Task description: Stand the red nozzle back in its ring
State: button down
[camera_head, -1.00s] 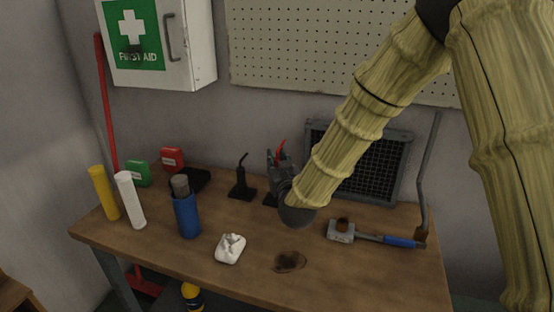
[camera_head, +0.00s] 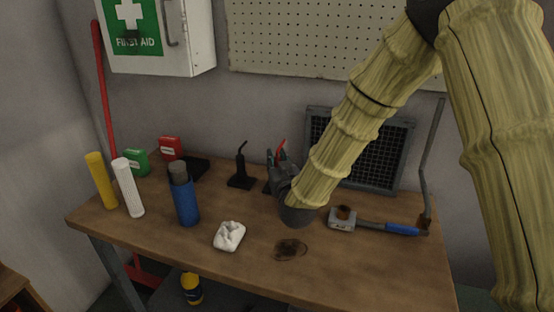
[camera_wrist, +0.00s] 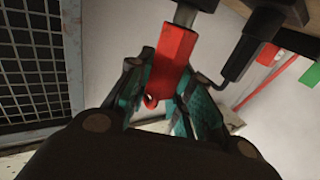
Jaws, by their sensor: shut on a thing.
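The red nozzle (camera_head: 281,146) shows as a red tip above the fingers. In the wrist view the red nozzle (camera_wrist: 173,62) sits between the teal finger pads, with a grey metal stem (camera_wrist: 186,14) running from its far end toward a dark part at the top edge. A dark base (camera_head: 267,188) shows beside the fingers on the bench; its ring is hidden by my gripper. I cannot tell whether the stem is inside the ring.
A black nozzle in a stand (camera_head: 240,178) is close on the left. A mesh panel (camera_head: 358,150) is behind right. A blue-handled tool (camera_head: 400,229) lies right. A white crumpled thing (camera_head: 229,236), a blue bottle (camera_head: 185,203) and white (camera_head: 129,190) and yellow (camera_head: 101,182) cylinders are left.

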jog(key=shift+f+b, duration=0.3)
jog(key=shift+f, duration=0.3)
dwell(0.8)
jog(key=c, duration=1.2)
grip_release()
jog(key=v, duration=1.2)
